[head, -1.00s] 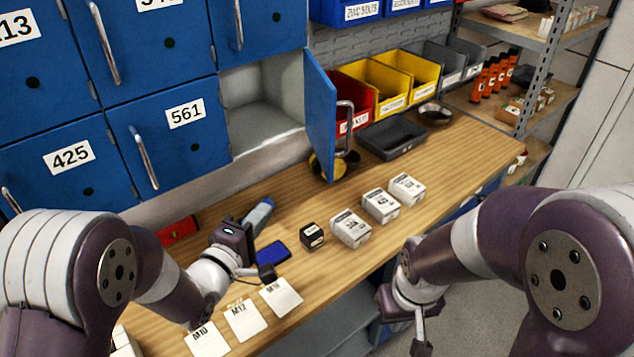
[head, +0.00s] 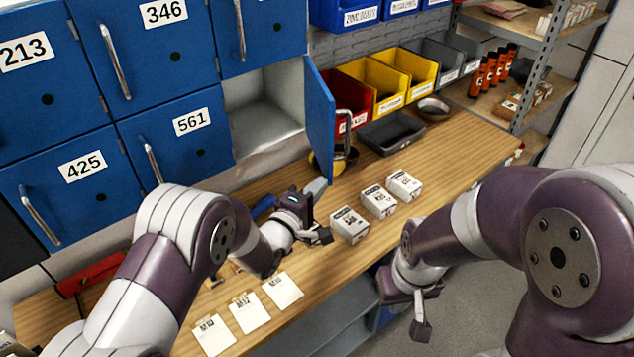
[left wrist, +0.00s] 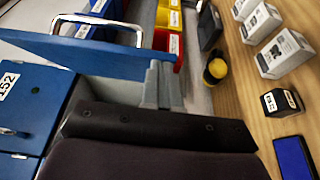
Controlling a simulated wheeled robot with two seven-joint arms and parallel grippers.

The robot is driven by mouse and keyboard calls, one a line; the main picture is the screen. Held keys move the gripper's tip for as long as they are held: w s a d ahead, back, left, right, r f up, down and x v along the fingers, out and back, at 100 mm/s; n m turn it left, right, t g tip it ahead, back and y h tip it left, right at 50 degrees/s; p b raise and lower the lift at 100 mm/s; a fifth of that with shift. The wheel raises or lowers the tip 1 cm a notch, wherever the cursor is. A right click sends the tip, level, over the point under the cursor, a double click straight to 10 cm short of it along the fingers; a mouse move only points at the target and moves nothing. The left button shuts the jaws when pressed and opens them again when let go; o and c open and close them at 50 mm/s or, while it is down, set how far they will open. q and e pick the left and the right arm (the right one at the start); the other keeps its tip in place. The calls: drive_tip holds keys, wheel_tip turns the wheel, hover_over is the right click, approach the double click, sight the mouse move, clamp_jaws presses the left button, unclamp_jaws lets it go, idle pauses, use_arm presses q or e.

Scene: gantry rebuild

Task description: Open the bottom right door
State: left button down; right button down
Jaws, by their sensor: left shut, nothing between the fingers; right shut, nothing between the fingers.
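The bottom right door (head: 320,112) is blue and stands swung open to the right of its empty grey compartment (head: 265,120). Its metal handle (head: 350,118) is on the right face. In the left wrist view the door (left wrist: 95,48) is seen nearly edge-on, with its handle (left wrist: 100,22) beyond. My left gripper (head: 316,188) is shut and empty, low in front of the door; in the left wrist view its grey fingers (left wrist: 163,85) are beside the door's end; contact cannot be told. My right gripper (head: 405,290) is shut and empty beyond the bench's front edge.
Shut blue doors 561 (head: 180,135) and 425 (head: 75,180) are to the left. White boxes (head: 378,201), a black tray (head: 392,132) and a yellow-black object (left wrist: 216,68) are on the bench. Coloured bins (head: 405,75) line the back.

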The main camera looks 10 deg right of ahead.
use_arm(q)
drive_tip(key=shift+w+f, duration=0.1)
drive_tip(key=d+b, duration=0.4)
drive_tip(key=d, duration=0.2)
drive_tip(key=shift+w+d, duration=0.2)
drive_tip(key=shift+w, duration=0.15)
